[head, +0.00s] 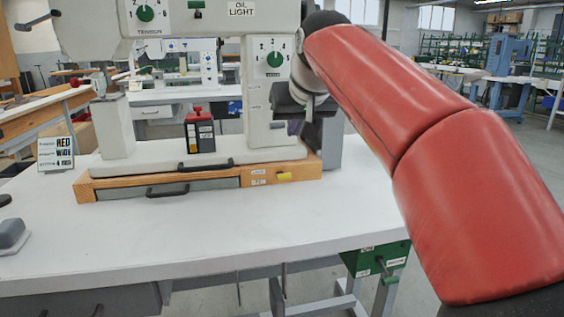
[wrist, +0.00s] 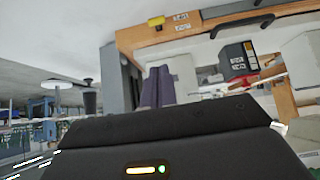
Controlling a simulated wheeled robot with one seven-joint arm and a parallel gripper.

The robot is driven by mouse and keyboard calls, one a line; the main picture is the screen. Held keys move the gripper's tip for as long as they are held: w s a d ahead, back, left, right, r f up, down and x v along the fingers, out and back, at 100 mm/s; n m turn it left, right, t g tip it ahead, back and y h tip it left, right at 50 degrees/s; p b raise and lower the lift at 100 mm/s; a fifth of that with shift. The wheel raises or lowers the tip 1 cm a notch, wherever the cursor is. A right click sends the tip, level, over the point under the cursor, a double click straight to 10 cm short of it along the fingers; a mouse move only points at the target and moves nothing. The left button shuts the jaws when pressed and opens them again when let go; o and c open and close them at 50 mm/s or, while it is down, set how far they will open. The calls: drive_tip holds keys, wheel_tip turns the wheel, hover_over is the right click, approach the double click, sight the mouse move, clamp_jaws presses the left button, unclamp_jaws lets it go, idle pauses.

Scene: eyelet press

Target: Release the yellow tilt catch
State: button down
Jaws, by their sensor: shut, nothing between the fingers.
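The yellow tilt catch (head: 284,176) is a small tab on the front of the wooden base, near its right end, under the sewing-machine-like press (head: 262,110). In the wrist view the catch (wrist: 156,21) shows at the top, on the wooden strip. My gripper (wrist: 158,72) shows as two dark purplish fingers side by side, shut and empty. They point toward the wooden strip and are apart from the catch. In the head view my arm reaches to the right of the press column, above and behind the catch; the fingers are mostly hidden there.
A black and red container (head: 200,132) stands on the press bed. A black handle (head: 167,191) sits on the base's front, left of the catch. A small sign (head: 56,153) stands at left. The white table (head: 200,232) is clear in front of the base.

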drive_tip(key=shift+w+a+r, duration=0.1)
drive_tip(key=shift+a+r, duration=0.05)
hover_over(282, 176)
wheel_tip(282, 176, down, 8)
drive_tip(key=shift+s+d+f+b, duration=0.25)
drive_tip(key=shift+f+b, duration=0.1)
drive_tip(key=shift+f, duration=0.2)
drive_tip(key=shift+s+d+f+b, duration=0.2)
drive_tip(key=shift+f+b, duration=0.1)
drive_tip(key=shift+f, duration=0.85)
drive_tip(key=shift+f+b, duration=0.1)
drive_tip(key=shift+b, duration=0.25)
drive_tip(key=shift+f+b, duration=0.15)
drive_tip(key=shift+b, duration=0.2)
drive_tip(key=shift+s+t+b, duration=0.15)
drive_tip(key=shift+t+b, duration=0.25)
drive_tip(key=shift+b, duration=0.05)
